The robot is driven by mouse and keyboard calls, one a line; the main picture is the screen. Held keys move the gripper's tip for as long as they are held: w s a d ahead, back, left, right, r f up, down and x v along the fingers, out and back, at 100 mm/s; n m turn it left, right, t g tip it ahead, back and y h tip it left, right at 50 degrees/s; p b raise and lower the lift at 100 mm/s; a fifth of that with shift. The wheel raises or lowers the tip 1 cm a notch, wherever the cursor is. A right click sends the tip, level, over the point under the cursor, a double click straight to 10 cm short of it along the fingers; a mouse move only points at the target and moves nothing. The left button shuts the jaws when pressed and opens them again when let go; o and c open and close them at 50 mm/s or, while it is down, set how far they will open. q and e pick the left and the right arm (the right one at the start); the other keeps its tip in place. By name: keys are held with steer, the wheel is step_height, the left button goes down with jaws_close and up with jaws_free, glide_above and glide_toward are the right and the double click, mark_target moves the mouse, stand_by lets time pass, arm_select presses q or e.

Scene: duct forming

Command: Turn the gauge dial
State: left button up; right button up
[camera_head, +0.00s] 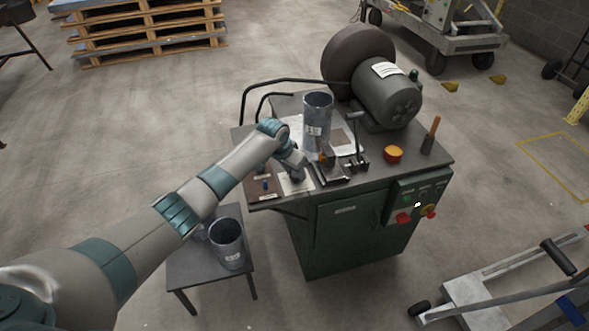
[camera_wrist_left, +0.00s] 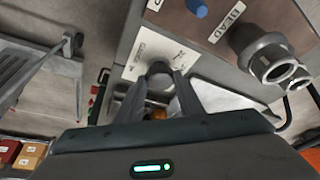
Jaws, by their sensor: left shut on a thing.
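The gauge dial is a grey round knob on a white marked plate (camera_head: 290,188) at the front left of the green machine's top. In the left wrist view the knob (camera_wrist_left: 160,72) sits between the fingertips, and the plate (camera_wrist_left: 140,58) shows beside it. My left gripper (camera_head: 297,175) reaches down over the plate and is shut on the knob. In the left wrist view its two fingers (camera_wrist_left: 158,86) lie on either side of the knob. The dial's pointer and exact setting are too small or hidden to read. My right gripper is not in view.
A metal duct cylinder (camera_head: 317,115) stands on the machine (camera_head: 350,235) close behind my gripper. A clamp with a lever (camera_head: 356,140) is to its right. A brown panel with a blue knob (camera_head: 264,184) is just left. A side table (camera_head: 190,268) holds another cylinder (camera_head: 227,243).

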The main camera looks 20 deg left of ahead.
arm_select(q)
steer(key=o, duration=1)
steer(key=shift+o, duration=0.2)
steer(key=shift+r, duration=0.15)
steer(key=b+v, duration=0.2)
steer(key=v, duration=1.5)
steer(key=shift+b, duration=0.4)
